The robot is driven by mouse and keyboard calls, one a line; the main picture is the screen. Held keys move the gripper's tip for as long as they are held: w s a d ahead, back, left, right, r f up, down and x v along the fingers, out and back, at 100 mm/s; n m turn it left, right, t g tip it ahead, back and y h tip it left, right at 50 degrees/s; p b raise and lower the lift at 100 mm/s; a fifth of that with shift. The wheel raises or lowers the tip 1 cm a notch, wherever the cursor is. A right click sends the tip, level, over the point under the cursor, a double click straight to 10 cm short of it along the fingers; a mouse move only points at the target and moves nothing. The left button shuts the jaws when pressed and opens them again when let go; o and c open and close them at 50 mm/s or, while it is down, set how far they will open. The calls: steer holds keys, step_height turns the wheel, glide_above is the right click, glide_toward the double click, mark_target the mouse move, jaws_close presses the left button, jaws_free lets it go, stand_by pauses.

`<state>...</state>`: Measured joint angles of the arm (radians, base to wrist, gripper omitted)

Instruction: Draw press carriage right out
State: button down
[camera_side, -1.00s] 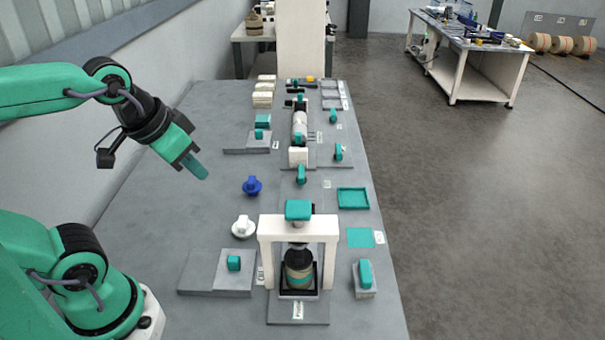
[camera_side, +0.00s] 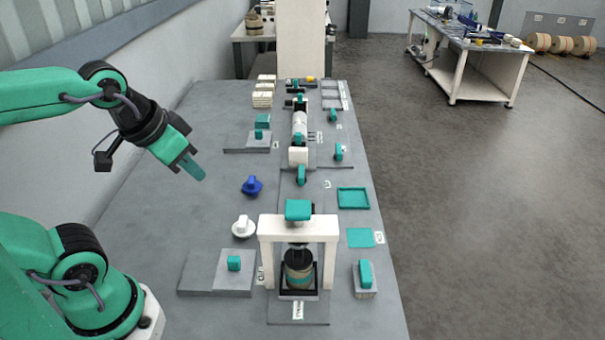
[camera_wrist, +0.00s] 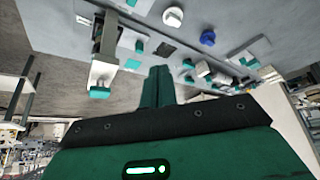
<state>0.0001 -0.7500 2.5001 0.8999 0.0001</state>
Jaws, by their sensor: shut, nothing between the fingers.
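The white press frame (camera_side: 327,233) stands at the near middle of the bench with a teal block (camera_side: 298,209) on top. Under it a dark carriage (camera_side: 298,295) holds a brown roll with a teal band (camera_side: 299,270), between the posts on a grey base plate (camera_side: 299,316). My gripper (camera_side: 194,169) is shut and empty, held up left of and behind the press, well apart from it. In the wrist view my closed fingers (camera_wrist: 157,86) point toward the bench. The press frame (camera_wrist: 103,72) shows there, left of the fingers. The carriage is hard to make out there.
A white knob (camera_side: 243,227) and a blue knob (camera_side: 252,185) stand left of the press. A grey plate with a teal block (camera_side: 233,263) lies beside it. A teal handle (camera_side: 365,274) stands to its right, near a teal tray (camera_side: 353,198).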

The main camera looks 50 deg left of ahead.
steer(key=c, duration=2.1)
jaws_free()
steer(key=o, duration=0.7)
steer(key=shift+w, duration=0.1)
steer(key=shift+c, duration=0.2)
steer(key=shift+o, duration=1.2)
steer(key=shift+w, duration=0.2)
steer(key=w+d+f+m+g, duration=0.1)
steer(key=w+d+f+m, duration=0.1)
steer(key=w+f+m, duration=0.1)
steer(key=w+d+f+m+g, duration=0.2)
steer(key=w+d+f+m, duration=0.1)
steer(key=w+f, duration=0.3)
steer(key=w+d+f+m+g, duration=0.2)
steer(key=w+d+f, duration=0.1)
steer(key=w, duration=0.4)
steer(key=shift+w+f+m, duration=0.35)
steer(key=shift+f+m, duration=0.05)
steer(key=shift+f, duration=0.4)
steer(key=shift+w+d+f+g, duration=0.1)
steer(key=shift+w+f+g, duration=0.05)
steer(key=shift+f+g, duration=0.2)
steer(key=shift+f, duration=0.1)
steer(key=shift+f, duration=3.8)
